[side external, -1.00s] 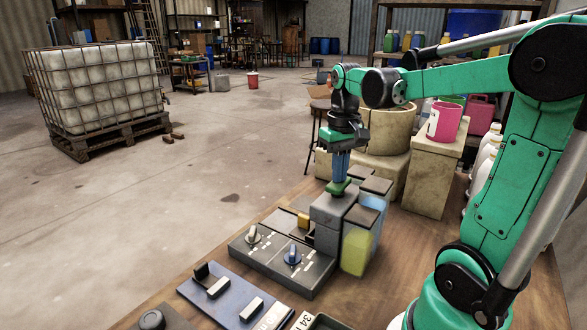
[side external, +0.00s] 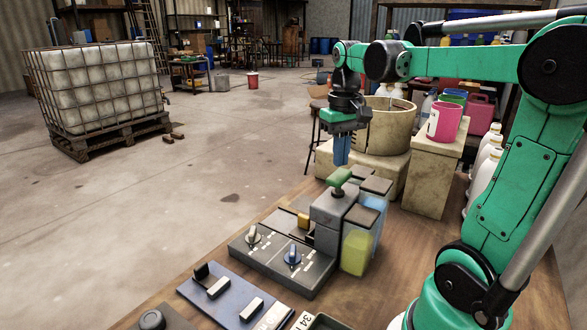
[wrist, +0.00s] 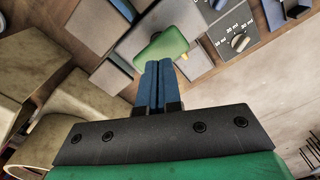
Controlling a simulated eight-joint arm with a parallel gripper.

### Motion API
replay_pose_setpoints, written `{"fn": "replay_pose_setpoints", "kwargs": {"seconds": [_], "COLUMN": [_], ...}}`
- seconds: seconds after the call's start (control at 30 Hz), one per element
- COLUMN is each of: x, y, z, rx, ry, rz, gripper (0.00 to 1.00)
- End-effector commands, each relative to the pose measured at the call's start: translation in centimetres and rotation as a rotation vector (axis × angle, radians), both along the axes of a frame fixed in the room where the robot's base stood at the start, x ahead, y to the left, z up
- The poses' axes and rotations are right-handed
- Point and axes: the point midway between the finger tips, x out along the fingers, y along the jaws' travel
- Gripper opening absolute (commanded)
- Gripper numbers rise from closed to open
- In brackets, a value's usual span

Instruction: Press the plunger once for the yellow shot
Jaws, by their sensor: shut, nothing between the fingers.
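The plunger's green handle (side external: 339,176) stands raised on a short stem on top of the grey dispenser block (side external: 330,211). A tank with yellow liquid (side external: 356,252) is attached at the block's front right. My gripper (side external: 342,162) points down just above the handle, with its blue fingers shut and empty. In the wrist view my shut fingers (wrist: 158,68) overlap the near edge of the green handle (wrist: 162,46). Whether they touch it I cannot tell from there; in the side view a small gap seems to show.
A grey panel (side external: 272,268) with two dials, one white (side external: 253,236) and one blue (side external: 292,256), lies left of the block. A blue plate (side external: 240,300) is in front. A pink jug (side external: 445,122) stands on a pedestal behind.

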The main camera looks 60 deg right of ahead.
Motion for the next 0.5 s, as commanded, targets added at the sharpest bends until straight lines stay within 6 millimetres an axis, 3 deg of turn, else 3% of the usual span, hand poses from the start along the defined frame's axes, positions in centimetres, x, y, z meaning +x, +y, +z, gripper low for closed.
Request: {"fn": "replay_pose_setpoints", "kwargs": {"seconds": [0.5], "x": [0.0], "y": [0.0], "z": [4.0], "rx": [0.0], "ry": [0.0], "rz": [0.0], "gripper": [0.0]}}
